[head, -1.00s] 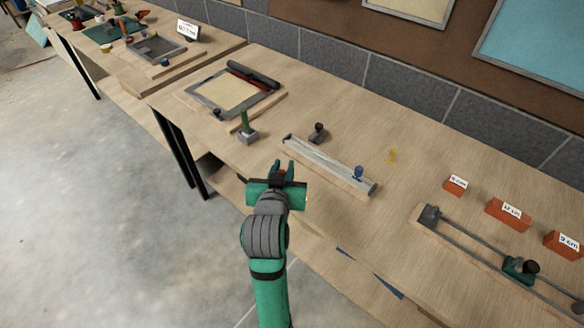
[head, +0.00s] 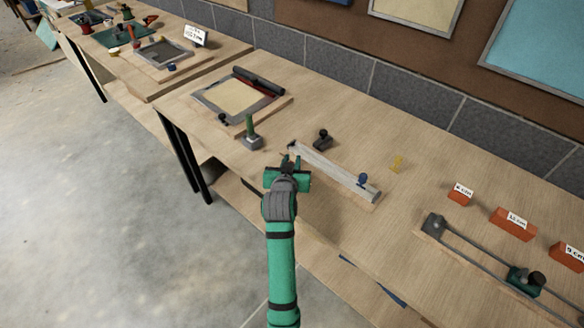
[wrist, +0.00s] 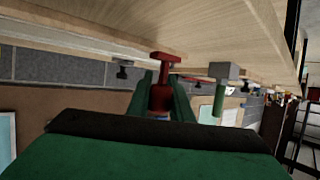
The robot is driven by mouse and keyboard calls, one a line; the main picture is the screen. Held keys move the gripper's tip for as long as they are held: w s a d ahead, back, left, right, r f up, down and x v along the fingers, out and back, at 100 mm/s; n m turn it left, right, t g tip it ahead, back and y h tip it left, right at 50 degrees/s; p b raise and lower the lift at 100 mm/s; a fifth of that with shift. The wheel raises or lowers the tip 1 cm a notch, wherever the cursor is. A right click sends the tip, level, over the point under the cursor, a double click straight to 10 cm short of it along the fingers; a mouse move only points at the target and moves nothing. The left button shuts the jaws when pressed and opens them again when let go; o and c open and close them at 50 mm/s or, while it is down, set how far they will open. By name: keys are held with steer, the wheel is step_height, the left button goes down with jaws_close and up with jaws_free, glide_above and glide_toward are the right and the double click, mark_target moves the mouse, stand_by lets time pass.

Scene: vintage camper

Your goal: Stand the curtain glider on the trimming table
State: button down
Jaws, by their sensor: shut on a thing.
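A small red T-shaped piece (wrist: 160,97), which I take to be the curtain glider, sits between the green fingers of my gripper (wrist: 163,82) in the wrist view. My gripper is shut on it. In the head view my gripper (head: 290,163) is over the front part of the wooden table (head: 225,155), by the left end of a metal rail; the held piece is hardly visible there. The wrist view shows the scene inverted, with the tabletop (wrist: 215,25) above. I cannot tell from any label which table is the trimming table.
The metal rail (head: 335,172) lies close to my gripper. A green-handled block (head: 251,138) stands to its left, a black-knobbed piece (head: 323,139) behind. A framed board (head: 235,97) is at left; orange blocks (head: 513,224) and a rod fixture (head: 480,258) are at right.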

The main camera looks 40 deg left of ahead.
steer(key=shift+f, duration=1.55)
steer(key=shift+f, duration=0.15)
steer(key=c, duration=1.6)
jaws_free()
steer(key=shift+w, duration=0.15)
steer(key=shift+a, duration=0.15)
steer(key=shift+r, duration=0.2)
steer(key=v, duration=1.2)
